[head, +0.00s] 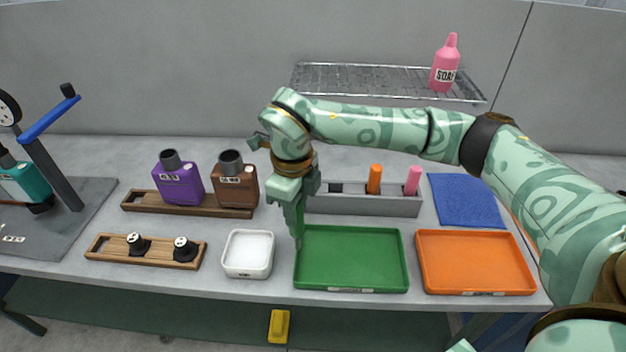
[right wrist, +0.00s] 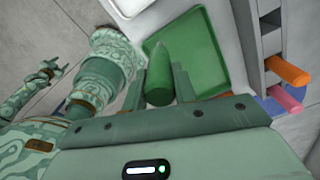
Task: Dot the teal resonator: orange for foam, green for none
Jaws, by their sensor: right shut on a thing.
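The teal resonator (head: 30,182) lies at the far left of the head view, in the stand with the gauge and blue lever, partly cut off by the picture edge. My right gripper (head: 298,232) points down over the left edge of the green tray, far to the right of the resonator. It is shut on a green marker (right wrist: 160,75), which shows between its fingers in the right wrist view. An orange marker (head: 374,179) and a pink marker (head: 413,181) stand in the grey holder (head: 375,205). My left gripper (right wrist: 45,70) shows small in the right wrist view; its jaws are unclear.
Purple (head: 180,185) and brown (head: 235,187) mufflers stand on a wooden rack. Before them are a wooden strip (head: 105,247) with two black-and-white plugs and a white dish (head: 248,272). Green (head: 350,262) and orange (head: 475,262) trays and a blue cloth (head: 465,200) fill the right.

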